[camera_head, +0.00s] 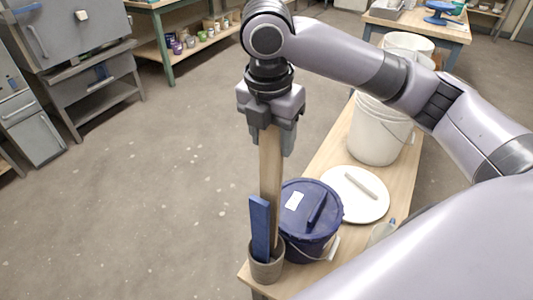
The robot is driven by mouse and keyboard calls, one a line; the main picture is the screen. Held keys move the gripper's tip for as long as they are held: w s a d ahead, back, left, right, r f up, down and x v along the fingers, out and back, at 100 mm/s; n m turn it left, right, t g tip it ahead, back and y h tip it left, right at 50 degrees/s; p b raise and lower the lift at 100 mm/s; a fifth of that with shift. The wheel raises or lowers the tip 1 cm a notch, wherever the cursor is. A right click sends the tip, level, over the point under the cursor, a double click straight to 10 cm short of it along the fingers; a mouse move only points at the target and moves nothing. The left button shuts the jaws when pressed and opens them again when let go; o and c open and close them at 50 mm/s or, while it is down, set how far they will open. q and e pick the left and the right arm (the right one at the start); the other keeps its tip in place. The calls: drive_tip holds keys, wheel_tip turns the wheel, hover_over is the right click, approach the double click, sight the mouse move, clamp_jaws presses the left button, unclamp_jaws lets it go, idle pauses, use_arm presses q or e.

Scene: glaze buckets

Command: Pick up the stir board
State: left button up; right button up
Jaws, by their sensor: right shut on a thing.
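The stir board, a long flat wooden board (270,175), stands upright at the near left end of the wooden table. My right gripper (269,137) is above the table, pointing down, and is shut on the board's upper end. The board's lower part runs behind a blue flat stick (259,228) and down to a grey pot (267,263). Its bottom end is hidden, and I cannot tell whether it touches the pot's floor. My left gripper is not in view.
A dark blue lidded bucket (311,222) stands just right of the pot. Behind it are a white round lid (357,194) with a pale bar on it and a white bucket (379,132). The wooden table (334,145) is narrow and crowded. Open floor lies to the left.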

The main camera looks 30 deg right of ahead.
drive_tip(key=s+d, duration=1.2)
drive_tip(key=shift+d+r, duration=0.2)
drive_tip(key=shift+r, duration=0.05)
drive_tip(key=shift+w+f, duration=0.1)
drive_tip(key=shift+w, duration=0.05)
idle(0.3)
